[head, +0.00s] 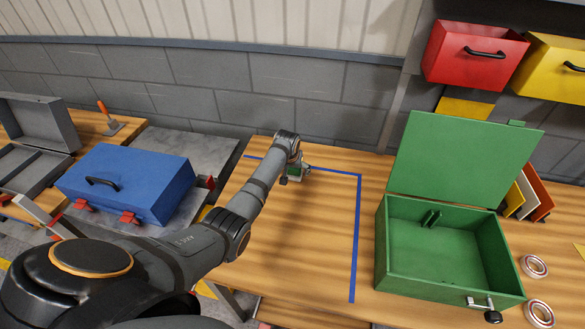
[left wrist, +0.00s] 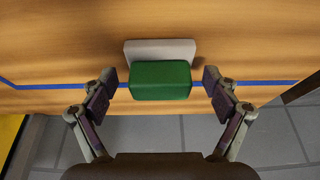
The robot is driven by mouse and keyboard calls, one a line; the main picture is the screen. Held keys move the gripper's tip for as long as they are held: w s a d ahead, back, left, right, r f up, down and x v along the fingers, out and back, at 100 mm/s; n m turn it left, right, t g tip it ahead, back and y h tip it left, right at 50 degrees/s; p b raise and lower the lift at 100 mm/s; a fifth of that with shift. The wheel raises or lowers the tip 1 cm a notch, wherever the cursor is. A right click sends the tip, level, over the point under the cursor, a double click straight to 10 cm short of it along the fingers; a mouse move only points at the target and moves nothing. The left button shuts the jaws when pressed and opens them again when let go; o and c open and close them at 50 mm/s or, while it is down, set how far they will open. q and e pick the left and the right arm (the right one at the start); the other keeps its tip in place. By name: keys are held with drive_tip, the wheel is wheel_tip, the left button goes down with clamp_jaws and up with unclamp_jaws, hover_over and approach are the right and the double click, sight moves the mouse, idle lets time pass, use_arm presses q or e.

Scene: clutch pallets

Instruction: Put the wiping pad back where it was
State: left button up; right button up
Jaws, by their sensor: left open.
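The wiping pad is a green block on a pale grey base; in the left wrist view the green part (left wrist: 160,80) sits centrally, with the grey base showing behind its far edge. In the head view a small green part of the wiping pad (head: 294,173) shows beneath my left gripper (head: 297,171), near the back of the wooden table. In the left wrist view my left gripper (left wrist: 160,85) is open, with one finger on each side of the green part and a visible gap on both sides. My right gripper is not in view.
Blue tape (head: 357,230) marks an area on the wooden table (head: 290,260), mostly clear in front. An open green box (head: 440,285) stands to the right, near two rings (head: 534,266). A closed blue case (head: 130,180) lies left. A block wall (head: 270,85) rises behind.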

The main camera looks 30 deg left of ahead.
use_arm(q)
drive_tip(key=v, duration=1.2)
drive_tip(key=shift+r, duration=0.1)
